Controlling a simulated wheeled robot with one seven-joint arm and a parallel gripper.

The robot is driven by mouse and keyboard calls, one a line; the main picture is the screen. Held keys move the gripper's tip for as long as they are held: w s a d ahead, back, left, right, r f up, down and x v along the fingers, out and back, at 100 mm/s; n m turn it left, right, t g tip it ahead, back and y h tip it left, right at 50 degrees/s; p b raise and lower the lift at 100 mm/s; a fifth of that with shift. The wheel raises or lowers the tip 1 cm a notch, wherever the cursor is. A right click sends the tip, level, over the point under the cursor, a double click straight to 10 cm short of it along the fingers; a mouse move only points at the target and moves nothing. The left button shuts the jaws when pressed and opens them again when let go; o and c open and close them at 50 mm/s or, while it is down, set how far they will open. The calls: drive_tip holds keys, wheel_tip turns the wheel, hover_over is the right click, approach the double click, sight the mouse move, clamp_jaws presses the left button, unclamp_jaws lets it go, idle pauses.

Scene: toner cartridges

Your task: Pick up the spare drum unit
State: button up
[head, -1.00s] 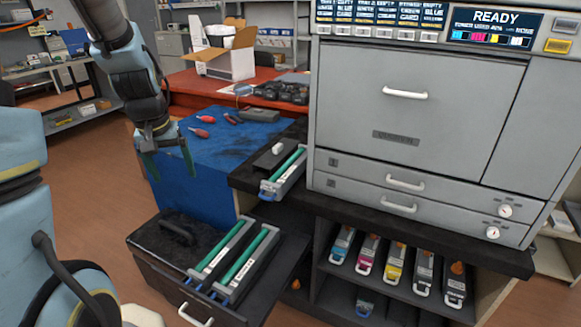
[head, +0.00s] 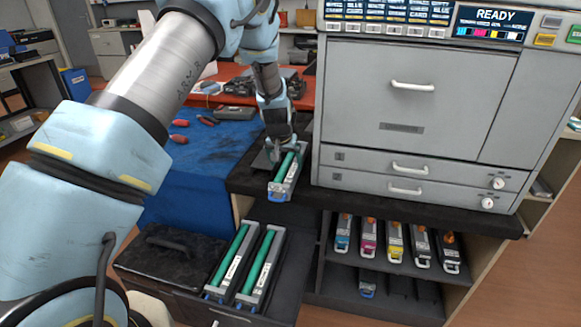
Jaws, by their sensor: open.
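Several drum units with green rollers, grey frames and blue ends are in the head view. One drum unit (head: 284,183) lies on the dark counter just left of the printer. Two more lie side by side below, a left one (head: 231,262) and a right one (head: 261,266), on the dark open drawer. None has a readable mark showing which is the spare. My gripper (head: 284,153) is open, pointing down at the far end of the drum unit on the counter. Its fingers partly hide that end; I cannot tell whether they touch it.
The grey printer (head: 415,110) stands close on the right of my gripper. Colored toner cartridges (head: 396,240) stand on the shelf below it. A black case (head: 168,256) lies left of the lower drum units. Red-handled tools (head: 180,138) lie on the blue cloth (head: 215,150).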

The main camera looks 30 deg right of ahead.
sight(286, 169)
drive_tip(key=shift+p+x, duration=1.3)
drive_tip(key=shift+x, duration=2.35)
drive_tip(key=shift+w+a+r, duration=0.1)
drive_tip(key=shift+w+a, duration=0.05)
clamp_jaws()
